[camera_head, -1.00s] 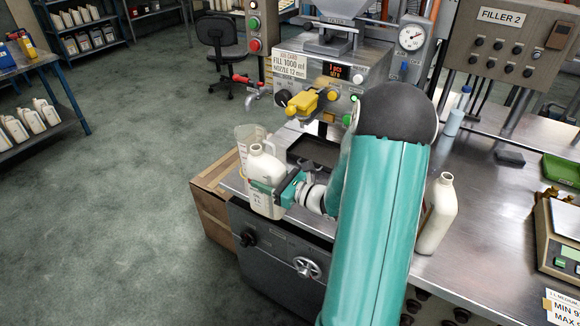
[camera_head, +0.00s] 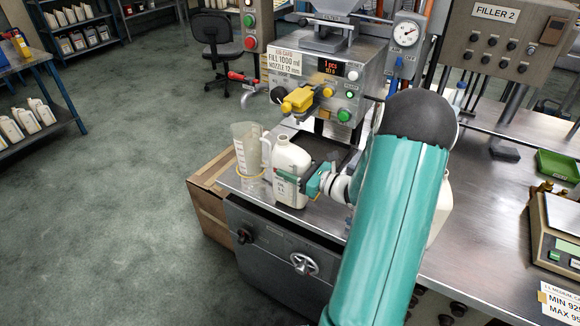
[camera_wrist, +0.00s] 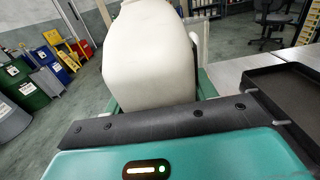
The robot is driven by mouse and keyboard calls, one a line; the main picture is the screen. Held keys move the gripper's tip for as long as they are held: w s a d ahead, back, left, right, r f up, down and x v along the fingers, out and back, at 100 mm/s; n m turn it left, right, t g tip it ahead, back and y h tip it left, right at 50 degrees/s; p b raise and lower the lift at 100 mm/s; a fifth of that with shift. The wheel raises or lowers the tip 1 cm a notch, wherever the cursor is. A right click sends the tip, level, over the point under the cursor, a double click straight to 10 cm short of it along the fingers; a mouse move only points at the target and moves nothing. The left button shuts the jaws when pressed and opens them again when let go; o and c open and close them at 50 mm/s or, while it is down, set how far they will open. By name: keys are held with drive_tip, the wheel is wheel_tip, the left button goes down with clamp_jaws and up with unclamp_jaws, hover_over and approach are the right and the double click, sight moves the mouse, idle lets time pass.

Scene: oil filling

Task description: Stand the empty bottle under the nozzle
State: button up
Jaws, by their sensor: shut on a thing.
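A white bottle (camera_head: 291,160) with an open neck is upright in my gripper (camera_head: 296,186), near the front edge of the bench. My gripper is shut on its body; the bottle also fills the top middle of the wrist view (camera_wrist: 150,55). The yellow nozzle head (camera_head: 300,99) of the filling machine is behind and above the bottle. The dark drip tray (camera_head: 318,148) lies below the nozzle, just behind the bottle, and shows at the right of the wrist view (camera_wrist: 290,100). I cannot tell whether the bottle's base touches the bench.
A clear measuring jug (camera_head: 247,155) stands close to the bottle's left. Another white bottle (camera_head: 441,210) is mostly hidden behind my arm. A scale (camera_head: 556,225) and a green tray (camera_head: 558,165) are at the right.

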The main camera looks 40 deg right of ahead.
drive_tip(key=shift+w+d+f, duration=0.15)
drive_tip(key=shift+d+f, duration=0.2)
drive_tip(key=shift+f, duration=0.25)
drive_tip(key=w+d, duration=0.2)
drive_tip(key=d, duration=0.5)
drive_tip(key=shift+w+f, duration=0.15)
drive_tip(key=shift+w, duration=0.1)
drive_tip(key=o, duration=1.1)
drive_tip(key=shift+d, duration=0.1)
drive_tip(key=v, duration=0.7)
drive_tip(key=shift+s, duration=0.2)
